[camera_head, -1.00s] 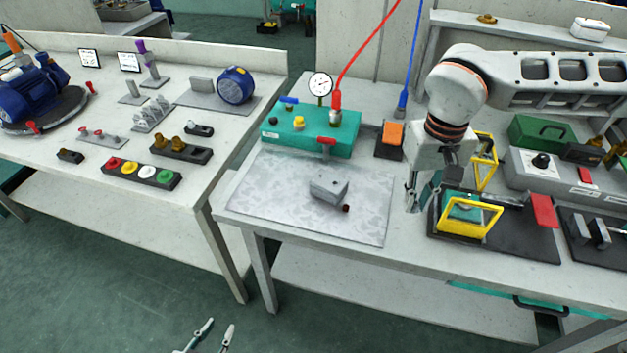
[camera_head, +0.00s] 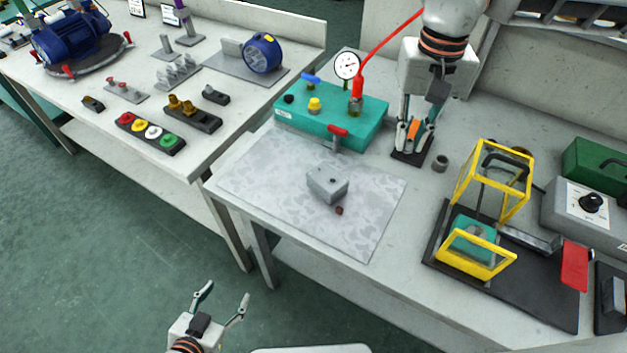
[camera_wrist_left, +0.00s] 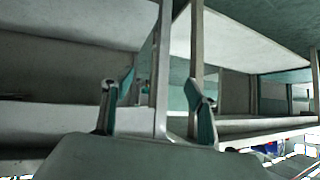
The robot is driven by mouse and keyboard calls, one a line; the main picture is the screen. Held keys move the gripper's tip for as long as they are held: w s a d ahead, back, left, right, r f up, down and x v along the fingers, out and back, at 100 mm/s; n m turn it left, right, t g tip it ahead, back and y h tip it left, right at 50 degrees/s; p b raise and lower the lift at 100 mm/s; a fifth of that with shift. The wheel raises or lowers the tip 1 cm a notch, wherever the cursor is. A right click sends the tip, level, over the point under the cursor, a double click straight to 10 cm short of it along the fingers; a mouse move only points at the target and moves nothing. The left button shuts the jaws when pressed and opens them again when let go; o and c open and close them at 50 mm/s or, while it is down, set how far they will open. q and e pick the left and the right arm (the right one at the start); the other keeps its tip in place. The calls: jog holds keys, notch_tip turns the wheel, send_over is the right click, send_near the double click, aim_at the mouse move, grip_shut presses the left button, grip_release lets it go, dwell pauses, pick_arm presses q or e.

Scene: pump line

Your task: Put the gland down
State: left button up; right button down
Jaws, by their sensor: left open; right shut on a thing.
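My right gripper (camera_head: 411,140) points down over the bench, in front of a small black stand (camera_head: 408,157) with an orange part. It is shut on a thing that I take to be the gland. The fingers hide most of it, so its shape cannot be told. A small dark grey ring-like piece (camera_head: 440,163) stands on the bench just right of the fingers. My left gripper (camera_head: 223,298) is open and empty, low over the floor in front of the benches. Its open fingers (camera_wrist_left: 158,105) also show in the left wrist view, facing the bench's underside.
A teal pump box (camera_head: 330,115) with gauge and red hose stands left of the right gripper. A grey block (camera_head: 327,184) and a small brown piece (camera_head: 339,211) lie on the patterned mat (camera_head: 270,190). A yellow-framed fixture (camera_head: 490,180) stands to the right.

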jog(key=a+r+m, duration=0.1)
jog(key=a+r, duration=0.4)
jog(key=r, duration=0.1)
jog(key=b, duration=0.3)
send_over(367, 192)
notch_tip(367, 192, down, 14)
jog(key=shift+f, duration=0.6)
notch_tip(367, 192, down, 4)
jog(key=shift+f, duration=0.15)
pick_arm(q)
jog(key=shift+w+a+f, duration=0.15)
jog(key=shift+w+f, duration=0.1)
jog(key=shift+f, duration=0.25)
jog(key=shift+w+a+f, duration=0.1)
jog(key=shift+w+f, duration=0.1)
jog(key=shift+f, duration=0.25)
jog(key=shift+s+f, duration=0.1)
jog(key=shift+s, duration=0.05)
